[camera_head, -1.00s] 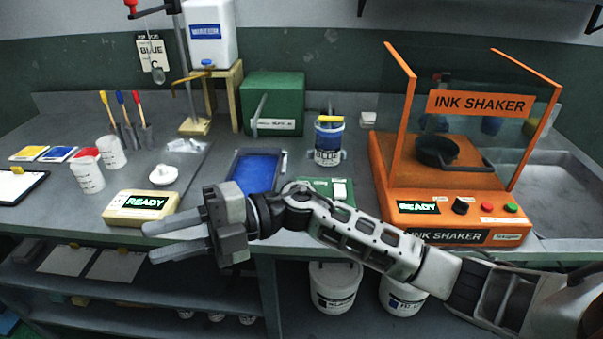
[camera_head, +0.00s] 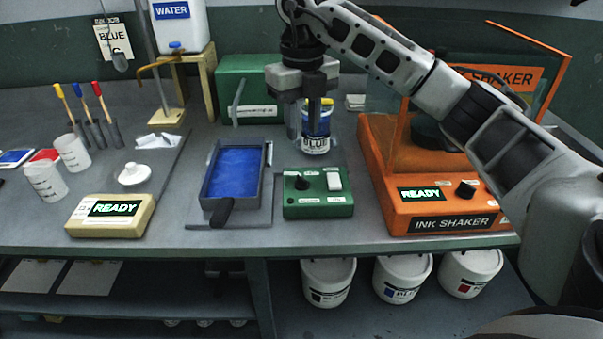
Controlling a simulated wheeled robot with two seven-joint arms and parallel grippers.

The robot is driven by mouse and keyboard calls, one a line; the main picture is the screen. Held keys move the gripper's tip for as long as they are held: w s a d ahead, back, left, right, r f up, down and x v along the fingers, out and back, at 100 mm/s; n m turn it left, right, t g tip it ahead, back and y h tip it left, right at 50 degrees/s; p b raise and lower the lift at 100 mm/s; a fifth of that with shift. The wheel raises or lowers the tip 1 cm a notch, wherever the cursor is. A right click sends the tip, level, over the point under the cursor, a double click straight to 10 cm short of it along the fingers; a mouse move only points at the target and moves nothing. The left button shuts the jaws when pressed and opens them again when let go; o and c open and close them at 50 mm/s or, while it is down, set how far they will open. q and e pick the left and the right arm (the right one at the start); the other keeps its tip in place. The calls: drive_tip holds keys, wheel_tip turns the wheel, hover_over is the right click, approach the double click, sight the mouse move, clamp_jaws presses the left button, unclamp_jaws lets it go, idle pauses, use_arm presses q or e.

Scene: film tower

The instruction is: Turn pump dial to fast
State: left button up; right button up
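A green control box (camera_head: 318,207) sits near the bench's front edge. It has a black dial (camera_head: 302,183) on its left and a white switch (camera_head: 334,181) on its right; its labels are too small to read. My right gripper (camera_head: 304,128) points down behind the dial and higher up, in front of the blue-and-white jar (camera_head: 316,146). Its two fingers are apart with nothing seen between them. It does not touch the dial. My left gripper is out of view.
A blue tray (camera_head: 237,172) with a black handle lies left of the control box. The orange ink shaker (camera_head: 440,208) stands at right, partly hidden by my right arm. A yellow READY box (camera_head: 108,228) and white cups (camera_head: 72,153) are at left.

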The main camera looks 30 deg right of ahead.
sight(302, 177)
wheel_tip(302, 177, down, 11)
idle(0.3)
clamp_jaws()
